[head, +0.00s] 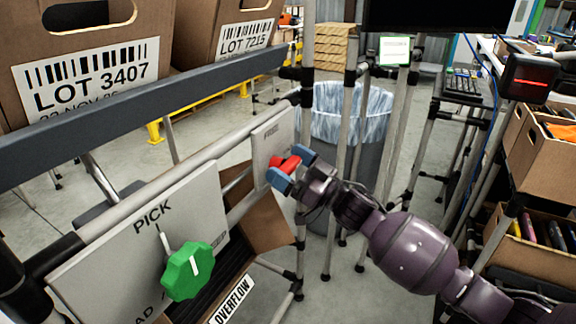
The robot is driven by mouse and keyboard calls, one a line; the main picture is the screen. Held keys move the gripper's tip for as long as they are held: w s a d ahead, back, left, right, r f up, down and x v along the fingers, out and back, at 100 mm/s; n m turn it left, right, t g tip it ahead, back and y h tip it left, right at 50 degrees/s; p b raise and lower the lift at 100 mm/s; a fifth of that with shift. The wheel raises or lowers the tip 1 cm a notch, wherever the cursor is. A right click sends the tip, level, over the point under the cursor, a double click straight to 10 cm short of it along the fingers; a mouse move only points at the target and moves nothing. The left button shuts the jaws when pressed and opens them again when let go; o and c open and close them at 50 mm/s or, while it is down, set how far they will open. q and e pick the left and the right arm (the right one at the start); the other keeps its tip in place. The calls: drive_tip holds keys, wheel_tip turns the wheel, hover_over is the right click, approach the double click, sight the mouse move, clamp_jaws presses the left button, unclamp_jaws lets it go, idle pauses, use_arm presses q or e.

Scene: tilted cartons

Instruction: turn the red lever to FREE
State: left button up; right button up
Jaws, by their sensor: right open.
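The red lever (287,163) is on a grey plate (260,150) marked FREE near its top, at the middle of the head view. My right gripper (287,171) comes in from the right. Its blue fingers are open, one on the upper right side of the lever and one on the lower left. The red part shows between them; I cannot tell whether they touch it. The fingers hide part of the lever and of the plate. My left gripper does not show.
A green knob (188,271) sits on the plate marked PICK (110,262) at lower left. Cartons marked LOT 3407 (90,77) and LOT 7215 (243,40) stand above a grey rail (150,103). A lined bin (350,113) stands behind. Cartons on a rack (545,165) are at right.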

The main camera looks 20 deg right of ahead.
drive_tip(key=shift+w, duration=0.1)
drive_tip(key=shift+c, duration=0.3)
drive_tip(key=c, duration=0.5)
